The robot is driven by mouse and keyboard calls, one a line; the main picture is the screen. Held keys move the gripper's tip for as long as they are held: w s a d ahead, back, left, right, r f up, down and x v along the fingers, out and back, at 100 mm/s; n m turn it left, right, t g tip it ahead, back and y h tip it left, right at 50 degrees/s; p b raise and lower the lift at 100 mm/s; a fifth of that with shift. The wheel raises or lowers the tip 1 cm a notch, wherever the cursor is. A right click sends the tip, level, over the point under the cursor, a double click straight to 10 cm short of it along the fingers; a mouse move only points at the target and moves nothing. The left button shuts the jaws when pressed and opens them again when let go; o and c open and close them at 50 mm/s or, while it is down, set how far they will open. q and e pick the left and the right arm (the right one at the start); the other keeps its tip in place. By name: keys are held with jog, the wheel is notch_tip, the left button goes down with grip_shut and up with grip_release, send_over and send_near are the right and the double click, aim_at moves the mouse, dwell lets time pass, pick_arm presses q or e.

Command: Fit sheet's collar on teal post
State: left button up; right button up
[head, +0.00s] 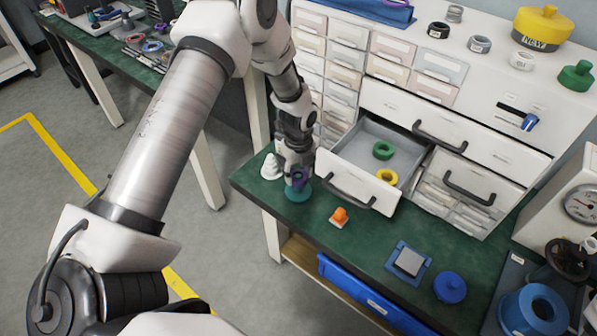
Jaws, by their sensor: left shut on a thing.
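My left gripper (298,176) points down at the left end of the green bench and is shut on a purple collar (301,181). The collar is right above a round teal base (298,194), and the two overlap in the head view. The post on the teal base is hidden by the gripper and collar, so I cannot tell whether the collar is around it or only over it. A green collar (383,150) and a yellow collar (387,177) lie in the open drawer (357,154). I cannot make out the sheet. My right gripper is out of view.
A white cone (271,168) stands just left of the teal base. An orange piece (339,217) sits to its right. A grey block on a blue holder (408,262) and a blue lidded pot (450,287) stand further right. The open drawer juts out beside my gripper.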

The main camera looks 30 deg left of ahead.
pick_arm(q)
jog(key=shift+f, duration=0.25)
jog(key=o, duration=1.4)
jog(key=shift+o, duration=0.2)
notch_tip(320, 180, up, 7)
jog(key=p, duration=0.5)
jog(key=shift+r+p, duration=0.1)
jog(key=shift+p, duration=0.2)
